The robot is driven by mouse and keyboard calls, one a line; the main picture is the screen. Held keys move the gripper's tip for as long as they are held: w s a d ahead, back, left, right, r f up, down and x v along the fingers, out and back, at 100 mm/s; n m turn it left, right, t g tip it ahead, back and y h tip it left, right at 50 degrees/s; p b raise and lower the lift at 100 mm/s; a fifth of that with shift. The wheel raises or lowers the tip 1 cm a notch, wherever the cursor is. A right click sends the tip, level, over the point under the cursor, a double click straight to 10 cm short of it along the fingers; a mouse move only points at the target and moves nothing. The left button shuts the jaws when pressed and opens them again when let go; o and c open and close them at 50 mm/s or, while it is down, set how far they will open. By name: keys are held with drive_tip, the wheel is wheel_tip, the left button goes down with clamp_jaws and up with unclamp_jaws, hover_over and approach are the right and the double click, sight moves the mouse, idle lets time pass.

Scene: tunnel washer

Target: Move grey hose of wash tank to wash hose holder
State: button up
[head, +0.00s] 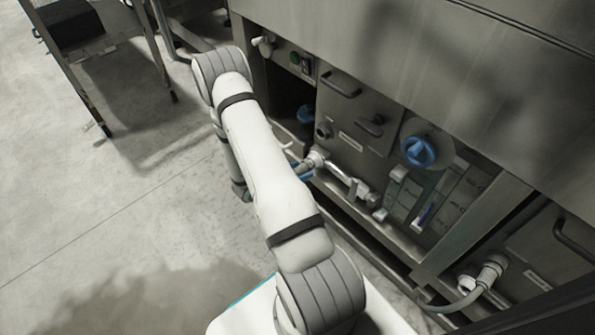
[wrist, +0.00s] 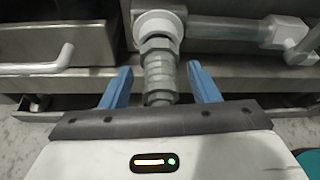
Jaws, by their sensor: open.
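My gripper (wrist: 160,84) is open, with one blue finger on each side of the hose end and a visible gap to both. The rest of this hose is hidden behind the gripper body. In the head view the coupling (head: 316,157) shows just right of my arm, and my gripper is mostly hidden behind the arm. I cannot tell which fitting is the wash hose holder.
A metal pipe with valve parts (head: 350,184) runs right of the coupling. A blue knob (head: 418,151) and panel handles (head: 341,84) stick out above. Another grey hose (head: 460,303) hangs from a fitting (head: 492,268) at lower right.

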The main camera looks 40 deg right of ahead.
clamp_jaws()
idle(0.8)
drive_tip(key=shift+a, duration=0.15)
drive_tip(key=shift+a, duration=0.4)
drive_tip(key=shift+a, duration=0.1)
drive_tip(key=shift+s+a, duration=0.2)
drive_tip(key=shift+a, duration=1.65)
